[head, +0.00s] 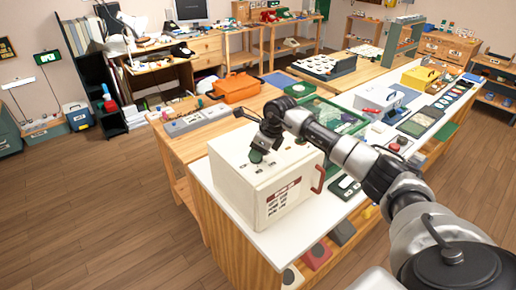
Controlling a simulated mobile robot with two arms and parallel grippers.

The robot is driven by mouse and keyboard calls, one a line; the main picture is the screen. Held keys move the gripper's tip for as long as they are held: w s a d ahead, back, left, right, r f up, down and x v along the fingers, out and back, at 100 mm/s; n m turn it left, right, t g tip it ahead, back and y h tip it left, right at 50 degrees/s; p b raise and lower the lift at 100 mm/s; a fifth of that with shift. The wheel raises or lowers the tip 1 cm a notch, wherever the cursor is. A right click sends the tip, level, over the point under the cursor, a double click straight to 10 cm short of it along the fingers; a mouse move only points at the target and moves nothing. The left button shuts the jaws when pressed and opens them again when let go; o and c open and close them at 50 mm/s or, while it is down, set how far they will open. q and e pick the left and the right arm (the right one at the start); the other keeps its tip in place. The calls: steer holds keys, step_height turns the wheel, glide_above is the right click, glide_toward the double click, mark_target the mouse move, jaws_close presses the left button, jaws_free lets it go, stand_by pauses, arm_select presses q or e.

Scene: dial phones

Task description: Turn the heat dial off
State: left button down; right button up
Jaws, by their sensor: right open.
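A cream box-shaped unit (235,178) stands on the white top of the wooden bench. It has a red handle on its right side and a dark red and black label panel (284,197) on the face toward me. A round green dial (256,156) shows on the unit, right under my right gripper (261,148). No marking on the dial can be read, so I cannot tell its setting. My right gripper is open and points down at the dial, with its fingers partly covering it. I cannot tell whether they touch it. My left gripper is out of view.
A green tray (338,116) lies behind the unit, partly behind my right arm. An orange case (236,88) and a grey box with buttons (198,119) stand on the wooden table at the back left. Floor is clear at the left.

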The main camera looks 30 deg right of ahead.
steer(key=shift+f, duration=0.15)
jaws_close()
steer(key=shift+f+n+b, duration=0.2)
steer(key=shift+n+b, duration=0.5)
steer(key=shift+b, duration=0.4)
steer(key=n+g+y+b, duration=0.1)
steer(key=n+b, duration=0.2)
steer(key=n+g+b, duration=0.1)
steer(key=n, duration=0.1)
steer(key=n+b, duration=0.1)
steer(key=n, duration=0.1)
steer(key=shift+w+d+g+y+b, duration=0.1)
steer(key=shift+w+g+y+b, duration=0.05)
steer(key=shift+g+y+b, duration=0.2)
steer(key=shift+w+n+g+b, duration=0.1)
steer(key=shift+n+g+b, duration=0.65)
steer(key=shift+n, duration=1.05)
